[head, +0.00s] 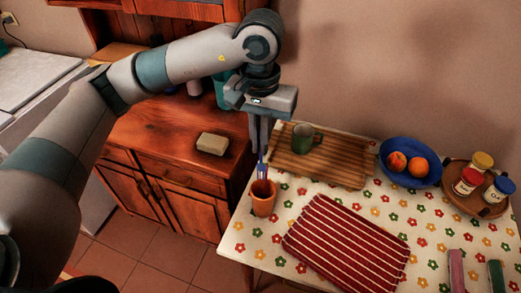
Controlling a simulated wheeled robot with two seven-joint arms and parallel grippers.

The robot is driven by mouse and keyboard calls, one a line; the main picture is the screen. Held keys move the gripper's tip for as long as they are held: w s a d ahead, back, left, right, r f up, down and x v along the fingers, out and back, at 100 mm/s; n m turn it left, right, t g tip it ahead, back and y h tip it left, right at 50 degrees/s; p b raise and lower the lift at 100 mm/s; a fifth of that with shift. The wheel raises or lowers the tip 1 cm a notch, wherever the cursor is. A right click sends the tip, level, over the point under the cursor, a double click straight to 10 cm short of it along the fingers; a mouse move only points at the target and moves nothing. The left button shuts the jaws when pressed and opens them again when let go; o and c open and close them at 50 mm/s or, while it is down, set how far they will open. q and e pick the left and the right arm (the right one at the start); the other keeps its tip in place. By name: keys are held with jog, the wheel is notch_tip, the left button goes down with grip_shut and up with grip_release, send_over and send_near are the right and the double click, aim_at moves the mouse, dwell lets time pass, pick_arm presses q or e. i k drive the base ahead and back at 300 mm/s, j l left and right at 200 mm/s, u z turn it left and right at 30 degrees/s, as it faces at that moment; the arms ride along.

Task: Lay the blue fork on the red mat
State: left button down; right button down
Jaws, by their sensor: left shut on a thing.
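The blue fork (261,171) stands upright, with its lower end inside or just over an orange cup (263,203) at the table's left edge. My left gripper (262,153) points down above the cup and is shut on the fork's upper part. Something reddish also shows at the cup's mouth, too small to make out. The red mat (345,246) with white stripes lies flat on the table, right of and nearer than the cup. Its visible surface is bare. My right gripper is not in view.
A wooden board (335,168) with a green mug (304,138) lies behind the mat. A blue bowl (411,178) with fruit and a round tray (458,204) of jars stand at the right. Pink (456,270) and green (496,274) objects lie near right. A wooden cabinet (165,130) is left.

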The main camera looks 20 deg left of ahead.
aim_at(314, 227)
jog(key=k+l, duration=0.15)
jog(key=l, duration=0.2)
jog(key=k+l, duration=0.2)
jog(key=l, duration=0.2)
jog(key=k+l, duration=0.15)
jog(key=l, duration=0.2)
